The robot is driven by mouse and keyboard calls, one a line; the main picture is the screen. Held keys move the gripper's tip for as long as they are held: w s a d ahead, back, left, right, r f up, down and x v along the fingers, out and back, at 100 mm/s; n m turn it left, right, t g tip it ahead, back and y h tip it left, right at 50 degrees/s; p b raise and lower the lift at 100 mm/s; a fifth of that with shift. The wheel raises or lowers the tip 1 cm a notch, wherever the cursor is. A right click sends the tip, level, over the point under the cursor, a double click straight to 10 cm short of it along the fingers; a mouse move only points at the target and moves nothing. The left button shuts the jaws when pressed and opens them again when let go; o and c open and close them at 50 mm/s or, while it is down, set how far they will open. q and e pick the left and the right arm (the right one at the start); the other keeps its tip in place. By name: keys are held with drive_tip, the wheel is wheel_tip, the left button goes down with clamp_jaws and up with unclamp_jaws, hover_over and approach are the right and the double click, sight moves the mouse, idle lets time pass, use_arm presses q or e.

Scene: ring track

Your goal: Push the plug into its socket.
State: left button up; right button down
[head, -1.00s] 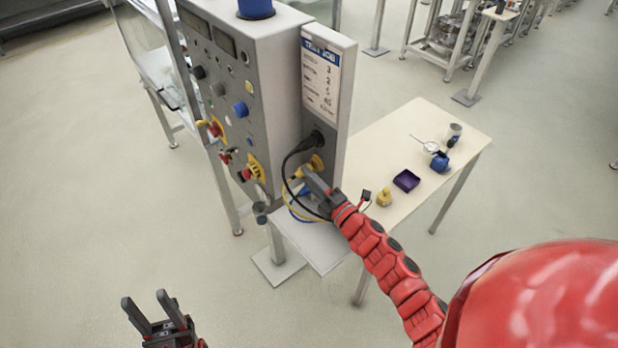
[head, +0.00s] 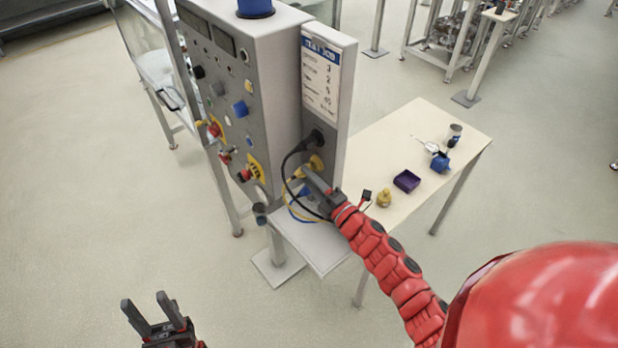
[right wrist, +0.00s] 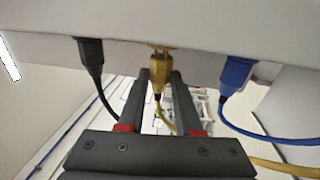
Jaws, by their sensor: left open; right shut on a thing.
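The yellow plug (right wrist: 157,78) is between the two fingers of my right gripper (right wrist: 159,80), which is shut on it. The plug points up at the underside of the grey panel in the right wrist view. Its tip meets the yellow socket (right wrist: 162,47) there; I cannot tell how deep it sits. In the head view the right gripper (head: 309,178) is at the side panel, just below the yellow socket (head: 317,163), and partly hides the plug. My left gripper (head: 152,308) is open and empty, low at the left, away from the panel.
A black plug (right wrist: 92,57) and a blue plug (right wrist: 236,73) with cables sit on either side in the right wrist view. The grey cabinet (head: 275,70) stands above a small shelf. A table (head: 400,140) behind holds a purple tray (head: 406,181) and a yellow piece (head: 384,198).

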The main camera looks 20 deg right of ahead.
drive_tip(key=shift+w+d, duration=0.2)
drive_tip(key=shift+d, duration=0.3)
drive_tip(key=c, duration=0.5)
unclamp_jaws()
drive_tip(key=shift+d, duration=0.1)
drive_tip(key=shift+b+v, duration=2.5)
drive_tip(key=shift+v, duration=6.2)
